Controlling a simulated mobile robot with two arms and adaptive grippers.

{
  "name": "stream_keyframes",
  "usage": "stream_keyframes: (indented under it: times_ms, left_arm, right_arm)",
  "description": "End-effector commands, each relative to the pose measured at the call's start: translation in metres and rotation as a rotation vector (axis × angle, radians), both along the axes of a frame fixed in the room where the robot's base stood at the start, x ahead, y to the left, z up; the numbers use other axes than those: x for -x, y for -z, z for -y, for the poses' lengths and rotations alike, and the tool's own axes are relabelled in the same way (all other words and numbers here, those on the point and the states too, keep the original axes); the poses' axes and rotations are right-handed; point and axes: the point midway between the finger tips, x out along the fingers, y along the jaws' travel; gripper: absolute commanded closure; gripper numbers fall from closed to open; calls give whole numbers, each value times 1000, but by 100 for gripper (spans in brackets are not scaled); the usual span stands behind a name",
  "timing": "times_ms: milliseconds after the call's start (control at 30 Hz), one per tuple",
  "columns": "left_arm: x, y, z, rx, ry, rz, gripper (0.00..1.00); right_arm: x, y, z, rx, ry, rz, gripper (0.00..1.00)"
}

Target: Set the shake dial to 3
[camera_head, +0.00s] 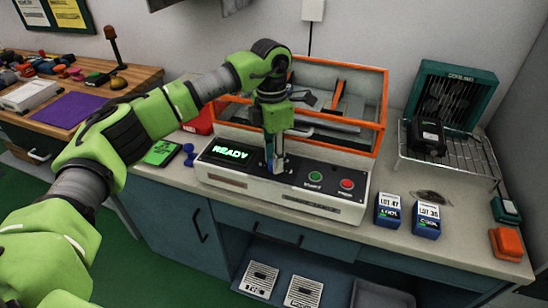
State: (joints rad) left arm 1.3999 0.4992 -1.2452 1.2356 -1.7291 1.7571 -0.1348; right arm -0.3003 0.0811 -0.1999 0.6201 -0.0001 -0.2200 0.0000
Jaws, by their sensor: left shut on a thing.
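The shake machine (240,183) is a white box with a dark sloped front panel on the counter. Its display (229,152) reads READY in green. A green button (315,177) and a red button (347,184) sit to the right. My left gripper (274,166) points down at the middle of the panel, between the display and the green button. Its fingers are shut on a small part there, at the dial's place. The fingers hide the dial and its numbers, so its setting cannot be read. My right gripper is not in view.
An orange-framed clear enclosure (378,110) stands behind the panel. Two blue lot boxes (388,210) (427,221) stand to the right. A wire rack (470,160) and teal fan unit (452,92) are further right. A wooden bench (135,78) is at left.

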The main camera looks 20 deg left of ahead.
Motion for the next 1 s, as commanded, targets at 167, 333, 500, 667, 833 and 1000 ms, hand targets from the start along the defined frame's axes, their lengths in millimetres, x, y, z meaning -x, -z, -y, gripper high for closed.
stream_keyframes:
  times_ms: [167,333,500,667,833,1000]
  left_arm:
    - [-1,-2,0,0,-2,4,96]
    - [-1,-1,0,0,-2,3,68]
    - [-1,-2,0,0,-2,3,68]
    - [-1,-19,0,1,-2,5,68]
    - [-2,-52,0,2,-2,7,68]
    - [-1,-82,0,0,-3,6,68]
  right_arm:
    - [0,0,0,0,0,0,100]
    - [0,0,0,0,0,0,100]
    - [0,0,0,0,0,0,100]
    - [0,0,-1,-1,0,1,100]
    - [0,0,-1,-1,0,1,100]
    - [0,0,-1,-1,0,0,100]
